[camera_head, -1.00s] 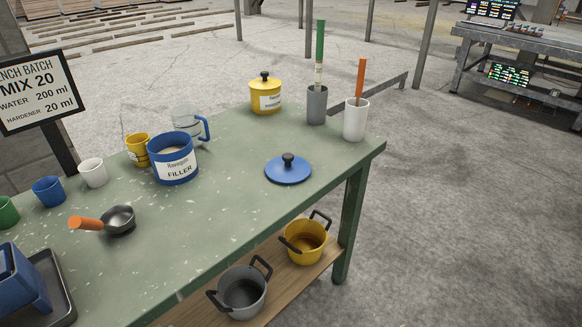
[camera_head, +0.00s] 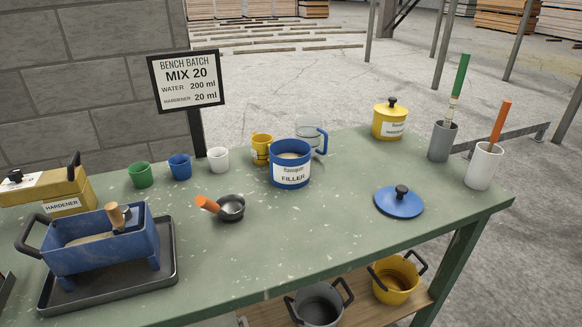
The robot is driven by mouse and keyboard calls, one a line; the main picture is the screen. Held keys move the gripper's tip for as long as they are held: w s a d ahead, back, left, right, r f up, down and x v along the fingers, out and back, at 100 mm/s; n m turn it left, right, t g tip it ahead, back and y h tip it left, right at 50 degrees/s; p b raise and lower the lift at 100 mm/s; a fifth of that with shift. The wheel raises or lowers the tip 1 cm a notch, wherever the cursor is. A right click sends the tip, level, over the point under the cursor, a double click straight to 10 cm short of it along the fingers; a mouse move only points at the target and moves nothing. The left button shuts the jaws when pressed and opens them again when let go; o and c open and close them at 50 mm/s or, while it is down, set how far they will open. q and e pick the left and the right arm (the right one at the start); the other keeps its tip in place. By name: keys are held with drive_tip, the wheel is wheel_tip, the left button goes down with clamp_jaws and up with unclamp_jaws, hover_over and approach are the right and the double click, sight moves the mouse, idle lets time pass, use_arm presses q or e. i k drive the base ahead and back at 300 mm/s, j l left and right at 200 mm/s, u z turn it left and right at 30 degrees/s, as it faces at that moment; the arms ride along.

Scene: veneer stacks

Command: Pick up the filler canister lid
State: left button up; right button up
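The filler canister (camera_head: 290,170) is a blue cylinder with a white FILLER label, standing open on the green table with pale filler showing inside. A round blue lid (camera_head: 399,203) with a black knob (camera_head: 401,190) lies flat on the table to its right, near the front edge and apart from the canister. Neither of my grippers shows in the head view.
The green table (camera_head: 300,255) is bare around the lid. A small pan (camera_head: 231,207), a yellow lidded canister (camera_head: 389,121), a grey holder (camera_head: 441,141) and a white holder (camera_head: 484,166) stand on it. A blue box (camera_head: 100,240) sits in a dark tray (camera_head: 165,275).

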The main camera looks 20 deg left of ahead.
sight(398, 201)
drive_tip(key=l+u, duration=0.1)
drive_tip(key=u, duration=0.4)
drive_tip(key=i+l+u, duration=0.1)
drive_tip(key=u, duration=0.4)
drive_tip(key=l+u, duration=0.1)
drive_tip(key=u, duration=0.4)
drive_tip(key=l+u, duration=0.35)
drive_tip(key=k+l+u, duration=0.2)
drive_tip(key=l+u, duration=0.2)
drive_tip(key=k+l+u, duration=0.1)
drive_tip(key=l, duration=0.2)
drive_tip(key=k+l+u, duration=0.1)
drive_tip(key=l, duration=0.2)
drive_tip(key=k+l+u, duration=0.1)
drive_tip(key=l, duration=0.2)
drive_tip(key=k, duration=0.05)
